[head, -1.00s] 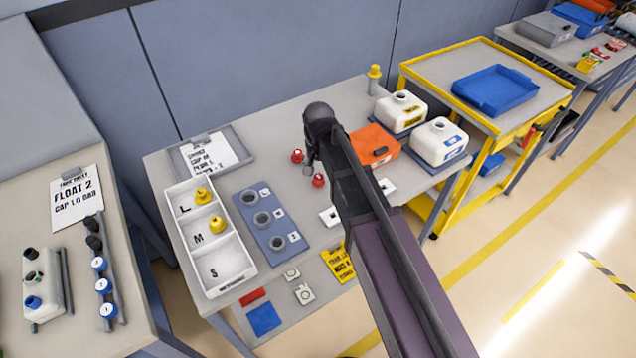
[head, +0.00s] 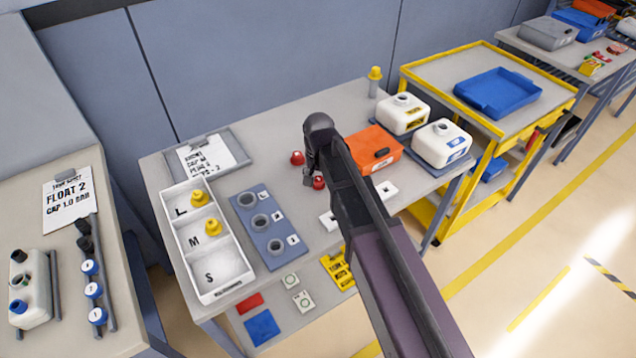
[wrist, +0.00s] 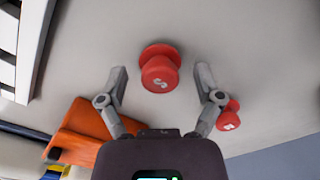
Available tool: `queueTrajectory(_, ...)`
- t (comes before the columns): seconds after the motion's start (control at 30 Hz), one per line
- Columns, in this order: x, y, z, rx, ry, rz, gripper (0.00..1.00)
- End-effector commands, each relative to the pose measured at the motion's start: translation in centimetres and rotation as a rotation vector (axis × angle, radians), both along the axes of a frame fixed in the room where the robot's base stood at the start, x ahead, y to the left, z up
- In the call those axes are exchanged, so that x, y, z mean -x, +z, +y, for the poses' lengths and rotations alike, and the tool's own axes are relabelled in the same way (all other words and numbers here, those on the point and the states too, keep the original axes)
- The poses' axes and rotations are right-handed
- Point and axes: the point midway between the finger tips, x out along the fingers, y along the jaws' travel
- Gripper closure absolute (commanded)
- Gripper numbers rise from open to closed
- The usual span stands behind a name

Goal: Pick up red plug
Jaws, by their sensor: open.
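Two red plugs stand on the grey bench. The nearer red plug (head: 319,183) is partly hidden by my gripper in the head view. In the wrist view this red plug (wrist: 160,70), marked S, lies ahead between my finger tips, with bare space on both sides. The other red plug (head: 297,158) is farther back, toward the wall. In the wrist view this second red plug (wrist: 229,115) is partly behind the right finger. My gripper (wrist: 165,82) is open and empty; it also shows in the head view (head: 308,180), above the bench beside the plugs.
An orange case (head: 374,148) stands right of the plugs, with white jugs (head: 441,143) beyond. Left are a blue holder (head: 268,232) with round sockets and a white tray (head: 222,286) holding yellow plugs. Bare bench lies between holder and red plugs.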

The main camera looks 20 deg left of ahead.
Motion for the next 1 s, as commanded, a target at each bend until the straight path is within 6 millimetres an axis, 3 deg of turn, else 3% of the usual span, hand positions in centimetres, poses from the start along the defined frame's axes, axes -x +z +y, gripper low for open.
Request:
queueTrajectory(0.17, 0.01, 0.00, 0.01, 0.000, 0.000, 0.000, 0.16)
queueTrajectory(0.3, 0.01, 0.00, 0.02, 0.000, 0.000, 0.000, 0.53)
queueTrajectory(0.4, 0.01, 0.00, 0.02, 0.000, 0.000, 0.000, 0.76)
queueTrajectory(1.0, 0.02, 0.48, 0.05, 0.000, 0.001, 0.000, 0.78)
